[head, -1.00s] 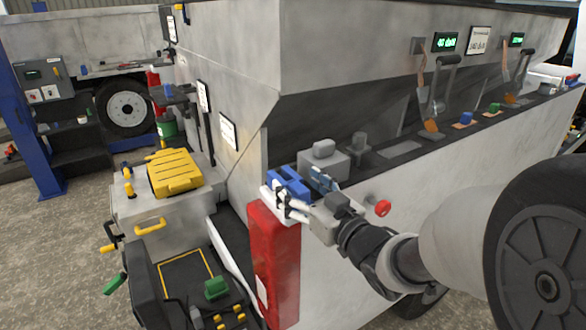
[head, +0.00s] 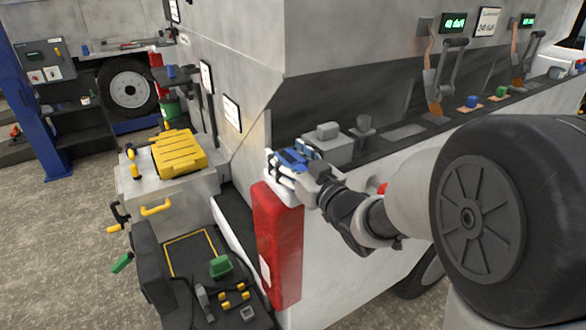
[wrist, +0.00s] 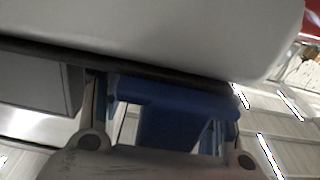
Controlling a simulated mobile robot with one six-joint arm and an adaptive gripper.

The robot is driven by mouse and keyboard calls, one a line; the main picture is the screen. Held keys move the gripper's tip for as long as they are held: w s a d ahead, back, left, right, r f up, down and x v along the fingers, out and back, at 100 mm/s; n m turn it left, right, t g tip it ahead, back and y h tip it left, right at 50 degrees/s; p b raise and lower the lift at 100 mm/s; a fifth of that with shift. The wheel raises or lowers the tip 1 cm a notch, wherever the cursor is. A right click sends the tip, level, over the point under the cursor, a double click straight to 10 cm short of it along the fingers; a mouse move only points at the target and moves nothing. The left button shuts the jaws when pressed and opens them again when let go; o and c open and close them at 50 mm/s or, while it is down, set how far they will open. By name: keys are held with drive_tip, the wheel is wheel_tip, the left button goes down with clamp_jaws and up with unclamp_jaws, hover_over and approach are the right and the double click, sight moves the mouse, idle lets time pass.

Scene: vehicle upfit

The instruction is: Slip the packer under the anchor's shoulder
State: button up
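My gripper (head: 283,166) is at the truck body's near corner, above the red panel, with its fingers around a blue slotted block that looks like the packer (head: 292,158). In the wrist view the blue packer (wrist: 165,105) spans between the two fingers (wrist: 165,140) and seems gripped. A dark edge and a pale rounded body lie across the view just above it; contact cannot be told. A grey block with a rounded top (head: 328,143) and a grey flared post (head: 364,132) stand on the ledge just behind. I cannot tell which part is the anchor or its shoulder.
The dark ledge (head: 405,132) runs right, with levers and orange straps (head: 437,95), another blue block (head: 471,102) and a green block (head: 502,92). The red panel (head: 277,240) is below my gripper.

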drive_tip(key=c, duration=0.7)
drive_tip(key=shift+r, duration=0.15)
wheel_tip(320, 180, up, 20)
drive_tip(key=p, duration=0.3)
